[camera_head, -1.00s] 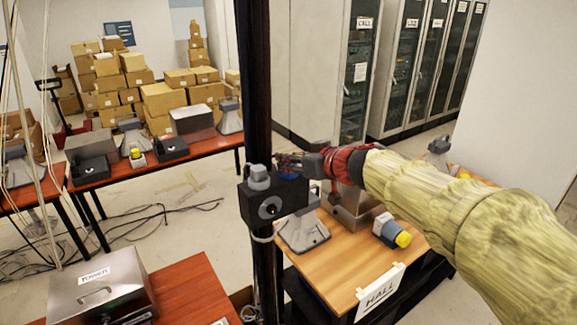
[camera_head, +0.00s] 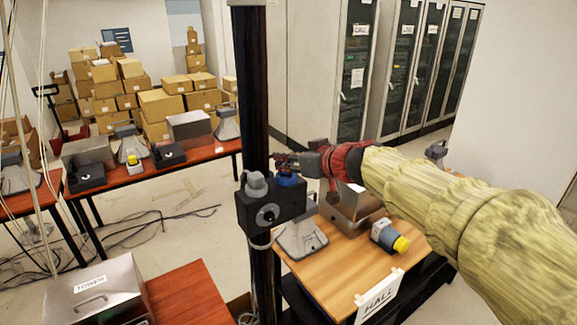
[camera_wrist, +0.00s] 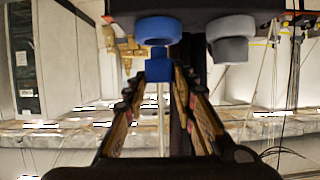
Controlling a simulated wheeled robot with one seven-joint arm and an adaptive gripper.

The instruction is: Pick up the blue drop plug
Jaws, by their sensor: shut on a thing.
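The blue drop plug (camera_head: 288,180) sits at the top right of a black box on the dark post. In the wrist view, the blue plug (camera_wrist: 158,68) shows a narrow stem and a wide blue ring against the box. My gripper (camera_head: 287,164) is at the plug from above, and its fingers (camera_wrist: 169,80) are closed around the stem. The plug still appears to be at the box; whether it is seated or loose cannot be told. The fingertips are small and partly dark in the head view.
A grey plug (camera_head: 257,184) is beside the blue one on the black box (camera_head: 268,215). The dark post (camera_head: 258,100) stands close to my gripper. Below is a wooden table (camera_head: 310,270) with a metal box, a grey phone stand and a yellow-capped blue-grey device (camera_head: 390,236).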

